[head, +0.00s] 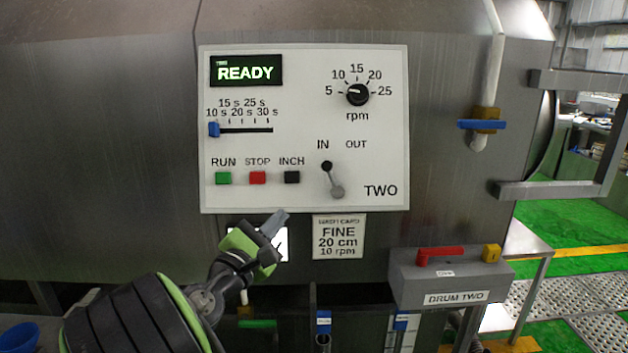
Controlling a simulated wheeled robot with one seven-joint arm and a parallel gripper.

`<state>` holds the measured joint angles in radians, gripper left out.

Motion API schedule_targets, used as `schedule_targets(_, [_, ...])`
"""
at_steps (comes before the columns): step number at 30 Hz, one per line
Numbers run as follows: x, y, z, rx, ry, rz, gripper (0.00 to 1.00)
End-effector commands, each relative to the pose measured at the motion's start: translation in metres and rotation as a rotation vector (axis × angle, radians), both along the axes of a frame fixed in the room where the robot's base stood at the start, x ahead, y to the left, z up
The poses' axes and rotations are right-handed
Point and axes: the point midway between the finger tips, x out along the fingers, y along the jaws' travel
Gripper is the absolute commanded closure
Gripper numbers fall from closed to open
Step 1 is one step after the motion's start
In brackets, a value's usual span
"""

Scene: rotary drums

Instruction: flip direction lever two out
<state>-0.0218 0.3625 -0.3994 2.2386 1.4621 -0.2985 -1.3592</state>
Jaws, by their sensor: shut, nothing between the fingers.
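The white control panel marked TWO (385,135) is mounted on the steel drum housing. Its direction lever (331,180) has a black knob at the upper end, tilted left toward the IN label, and a grey pivot at the lower right. The OUT label (356,144) is to the right of IN. My gripper (281,217) is shut and empty, just below the panel's lower edge, to the lower left of the lever and apart from it in the picture.
The panel also has a READY display (246,71), an rpm dial (358,94), a blue time slider (214,129), and RUN, STOP and INCH buttons (257,178). A wash card (339,237) hangs below. A grey box labelled DRUM TWO (440,284) with a red handle juts out at lower right.

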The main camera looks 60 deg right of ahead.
Motion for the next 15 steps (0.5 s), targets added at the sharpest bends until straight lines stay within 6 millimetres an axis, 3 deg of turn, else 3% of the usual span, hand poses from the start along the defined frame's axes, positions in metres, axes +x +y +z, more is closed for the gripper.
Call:
schedule_targets(8, [-0.004, -0.027, 0.007, 0.003, -0.004, -0.007, 1.00])
schedule_targets(15, [-0.005, -0.080, 0.019, 0.001, -0.005, -0.005, 1.00])
